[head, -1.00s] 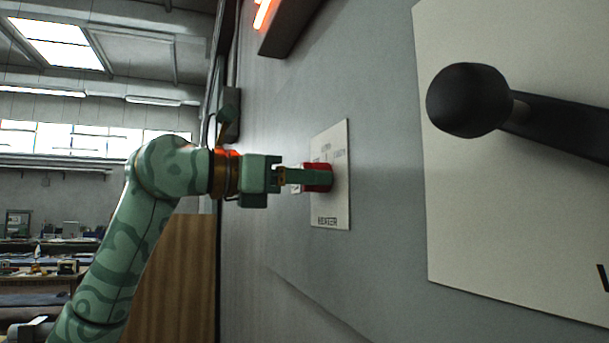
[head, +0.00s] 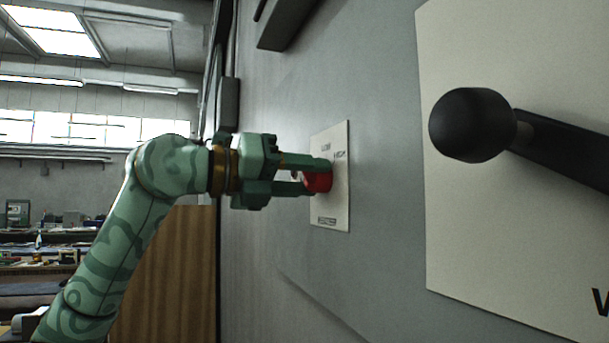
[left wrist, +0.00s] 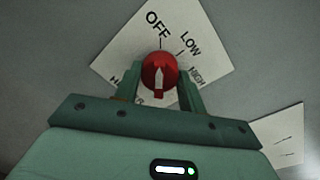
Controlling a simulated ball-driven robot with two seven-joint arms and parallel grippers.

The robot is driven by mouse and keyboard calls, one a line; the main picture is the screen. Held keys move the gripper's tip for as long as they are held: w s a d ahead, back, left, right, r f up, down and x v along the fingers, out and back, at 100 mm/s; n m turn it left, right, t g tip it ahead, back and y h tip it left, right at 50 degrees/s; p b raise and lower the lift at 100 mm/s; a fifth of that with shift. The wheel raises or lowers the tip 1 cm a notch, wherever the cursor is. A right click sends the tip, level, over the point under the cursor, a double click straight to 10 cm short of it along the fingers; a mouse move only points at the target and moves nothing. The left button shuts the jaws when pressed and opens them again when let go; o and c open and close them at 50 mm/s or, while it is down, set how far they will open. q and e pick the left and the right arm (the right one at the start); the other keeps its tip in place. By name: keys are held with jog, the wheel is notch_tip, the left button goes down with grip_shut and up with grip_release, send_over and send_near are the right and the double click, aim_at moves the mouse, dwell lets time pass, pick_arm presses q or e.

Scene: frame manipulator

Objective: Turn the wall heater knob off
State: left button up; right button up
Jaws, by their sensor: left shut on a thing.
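The red heater knob (head: 319,181) sits on a white label plate (head: 336,212) on the grey wall. In the left wrist view the red knob (left wrist: 147,68) carries a white pointer, which points up toward the tick under OFF. LOW and HIGH are printed to its right. My left gripper (head: 318,176) is shut on the knob, with one finger on each side of it; its fingers also show in the left wrist view (left wrist: 158,85). The heater bar (head: 285,22) above the plate is dark. My right gripper is not in view.
A large white panel (head: 480,230) with a black lever ending in a ball (head: 470,125) is close by at the right. A wooden panel (head: 175,270) stands behind my left arm. The wall between the two plates is clear.

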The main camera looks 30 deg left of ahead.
pick_arm(q)
jog(key=shift+n, duration=0.3)
jog(key=o, duration=1)
jog(key=shift+c, duration=0.2)
jog(key=b+v, duration=0.2)
jog(key=v, duration=1.4)
jog(key=shift+s+a, duration=0.15)
